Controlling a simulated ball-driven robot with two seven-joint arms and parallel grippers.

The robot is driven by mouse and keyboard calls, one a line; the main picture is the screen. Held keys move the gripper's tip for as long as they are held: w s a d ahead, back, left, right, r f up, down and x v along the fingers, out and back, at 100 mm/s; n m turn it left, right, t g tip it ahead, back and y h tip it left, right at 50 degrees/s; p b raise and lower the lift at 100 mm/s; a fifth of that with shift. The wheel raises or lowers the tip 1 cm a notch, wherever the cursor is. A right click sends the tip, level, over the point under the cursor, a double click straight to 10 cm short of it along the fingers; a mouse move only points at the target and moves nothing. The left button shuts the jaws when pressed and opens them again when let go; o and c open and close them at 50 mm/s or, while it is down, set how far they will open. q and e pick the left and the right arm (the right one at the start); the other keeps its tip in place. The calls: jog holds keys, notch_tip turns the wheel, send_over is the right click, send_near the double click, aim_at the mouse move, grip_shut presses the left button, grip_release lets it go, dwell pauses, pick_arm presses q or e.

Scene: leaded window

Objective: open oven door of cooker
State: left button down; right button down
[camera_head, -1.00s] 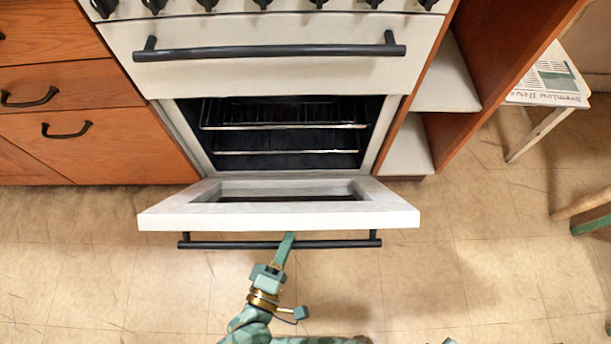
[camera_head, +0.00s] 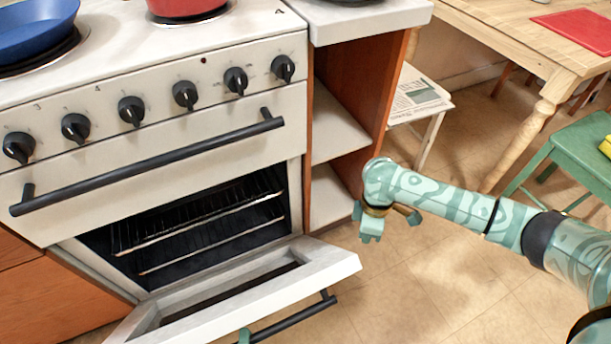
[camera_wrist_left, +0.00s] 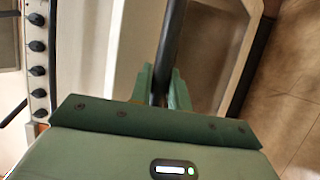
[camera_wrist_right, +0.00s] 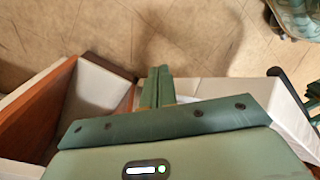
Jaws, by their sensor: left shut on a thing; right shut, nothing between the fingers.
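The white cooker (camera_head: 90,225) has its oven door (camera_head: 325,264) swung down, with the dark oven cavity and wire racks (camera_head: 200,220) showing behind it. The door's black bar handle (camera_head: 300,316) runs along its outer side. My left gripper (camera_head: 244,337) shows only as a tip at the bottom edge of the head view. In the left wrist view its fingers (camera_wrist_left: 165,88) are shut on the black handle (camera_wrist_left: 172,40). My right gripper (camera_head: 370,232) is shut and empty, in the air to the right of the door; its closed fingers (camera_wrist_right: 157,85) show in the right wrist view.
An upper drawer with a black handle (camera_head: 150,165) is above the oven. Open shelves (camera_head: 335,130) stand right of the cooker. A stool with a newspaper (camera_head: 415,95), a wooden table (camera_head: 500,40) and a green chair (camera_head: 575,150) are further right. Floor before the shelves is clear.

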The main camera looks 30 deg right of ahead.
pick_arm(q)
jog(key=shift+w+a+f, duration=0.1)
jog(key=shift+w+a, duration=0.05)
pick_arm(e)
jog(key=w+a+r+n+g+y, duration=0.15)
jog(key=a+r+n, duration=0.25)
jog(key=r, duration=0.5)
jog(key=w+a+r+n+g+y, duration=0.15)
jog(key=a+r+n, duration=0.3)
jog(key=r, duration=0.55)
send_near(331, 265)
notch_tip(331, 265, down, 4)
jog(key=w+a, duration=0.1)
jog(key=a, duration=0.1)
jog(key=shift+s+d+f, duration=0.1)
jog(key=shift+s+f, duration=0.15)
jog(key=shift+s, duration=0.25)
jog(key=shift+s+d+f, duration=0.1)
jog(key=shift+s+f, duration=0.1)
jog(key=shift+s, duration=0.35)
jog(key=shift+s+f, duration=0.4)
jog(key=shift+s, duration=0.1)
